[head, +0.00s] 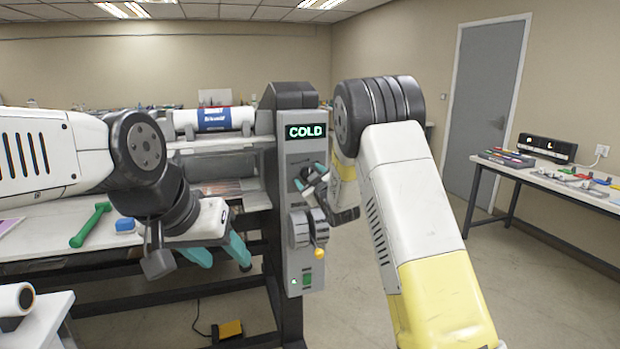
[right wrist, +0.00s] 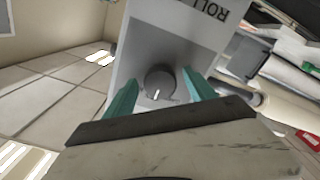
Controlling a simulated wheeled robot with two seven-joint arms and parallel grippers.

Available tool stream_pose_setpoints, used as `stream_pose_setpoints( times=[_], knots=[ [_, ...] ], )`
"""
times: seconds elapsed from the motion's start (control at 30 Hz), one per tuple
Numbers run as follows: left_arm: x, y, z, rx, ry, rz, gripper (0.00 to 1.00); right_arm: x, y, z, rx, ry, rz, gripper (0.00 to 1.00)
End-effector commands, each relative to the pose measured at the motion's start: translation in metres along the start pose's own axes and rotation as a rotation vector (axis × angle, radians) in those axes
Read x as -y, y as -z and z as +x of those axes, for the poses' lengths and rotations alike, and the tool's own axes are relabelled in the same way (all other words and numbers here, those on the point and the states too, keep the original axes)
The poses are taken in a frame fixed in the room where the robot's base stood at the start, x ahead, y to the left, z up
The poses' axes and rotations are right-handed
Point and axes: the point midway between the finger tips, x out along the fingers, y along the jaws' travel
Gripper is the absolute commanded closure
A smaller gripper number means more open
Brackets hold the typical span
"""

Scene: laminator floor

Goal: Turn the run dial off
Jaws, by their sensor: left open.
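The laminator's grey control panel (head: 298,225) stands mid-picture, with a display (head: 306,131) reading COLD. In the head view the right gripper (head: 313,184) is at the panel's upper half and hides most of the dial. My left gripper (head: 220,254) is open and empty, left of the panel.
Below the dial are a lever with a yellow knob (head: 319,253) and a green switch (head: 307,280). A white roll (head: 216,119) lies across the laminator. A side bench (head: 560,184) stands right.

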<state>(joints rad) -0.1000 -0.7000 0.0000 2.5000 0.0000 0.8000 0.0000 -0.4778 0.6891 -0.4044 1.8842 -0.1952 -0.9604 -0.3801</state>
Motion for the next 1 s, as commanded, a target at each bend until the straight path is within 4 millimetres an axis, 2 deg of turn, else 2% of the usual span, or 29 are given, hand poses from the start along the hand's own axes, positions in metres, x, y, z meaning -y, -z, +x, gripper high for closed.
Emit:
stream_pose_setpoints(
  times=[0.27, 0.7, 1.0],
  knots=[
    [0.0, 0.0, 0.0, 0.0, 0.0, 0.0, 0.48, -0.001, 0.0, -0.005, 0.0, -0.001, 0.001, 0.35],
    [0.0, 0.0, 0.0, 0.0, 0.0, 0.0, 0.48, 0.0, 0.0, -0.071, 0.001, -0.001, 0.001, 0.35],
    [0.0, 0.0, 0.0, 0.0, 0.0, 0.0, 0.48, 0.0, 0.0, -0.078, 0.0, 0.0, 0.0, 0.35]
  ],
)
